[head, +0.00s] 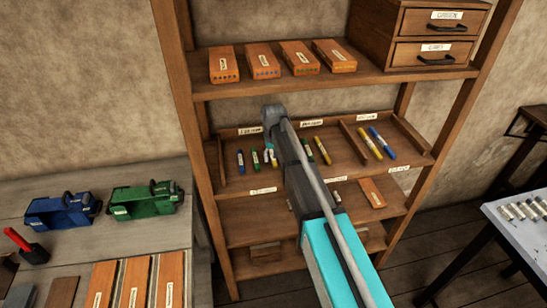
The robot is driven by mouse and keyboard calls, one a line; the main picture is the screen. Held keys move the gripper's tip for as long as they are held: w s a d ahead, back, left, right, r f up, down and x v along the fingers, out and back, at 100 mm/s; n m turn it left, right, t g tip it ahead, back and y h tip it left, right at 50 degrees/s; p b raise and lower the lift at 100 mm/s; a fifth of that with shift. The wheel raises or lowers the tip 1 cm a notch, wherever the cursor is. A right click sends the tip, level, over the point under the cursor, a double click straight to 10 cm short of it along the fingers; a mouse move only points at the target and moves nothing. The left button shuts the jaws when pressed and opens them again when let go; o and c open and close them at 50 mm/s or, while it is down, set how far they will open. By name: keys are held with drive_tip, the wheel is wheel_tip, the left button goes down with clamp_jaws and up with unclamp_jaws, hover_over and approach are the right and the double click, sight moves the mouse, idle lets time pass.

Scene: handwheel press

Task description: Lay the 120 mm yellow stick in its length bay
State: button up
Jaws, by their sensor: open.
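The middle shelf (228,186) is split by low dividers into bays with small labels, too small to read surely. My gripper (270,154) points down over the left bay, small and partly hidden by my arm; its jaws are open. A short yellow stick (274,163) lies right below it; I cannot tell whether they touch. A green stick (255,160) and a blue stick (240,161) lie to its left. In the middle bay lies a longer yellow stick (322,150). In the right bay lie a long yellow stick (370,144) and a long blue stick (382,142).
My arm crosses the front of the rack and hides part of the middle bay. A wooden divider (354,142) stands left of the long sticks. Labelled boxes (267,65) sit on the shelf above.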

sight(273, 158)
drive_tip(key=shift+r, duration=0.1)
wheel_tip(273, 158, up, 8)
drive_tip(key=p, duration=0.7)
drive_tip(key=shift+f+p, duration=0.2)
drive_tip(key=shift+p, duration=0.2)
drive_tip(key=shift+s, duration=0.1)
idle(0.6)
drive_tip(key=s+d+m, duration=0.3)
drive_tip(key=s+d, duration=2)
drive_tip(key=s, duration=0.1)
drive_tip(key=shift+s+d, duration=0.25)
drive_tip(key=shift+d, duration=0.05)
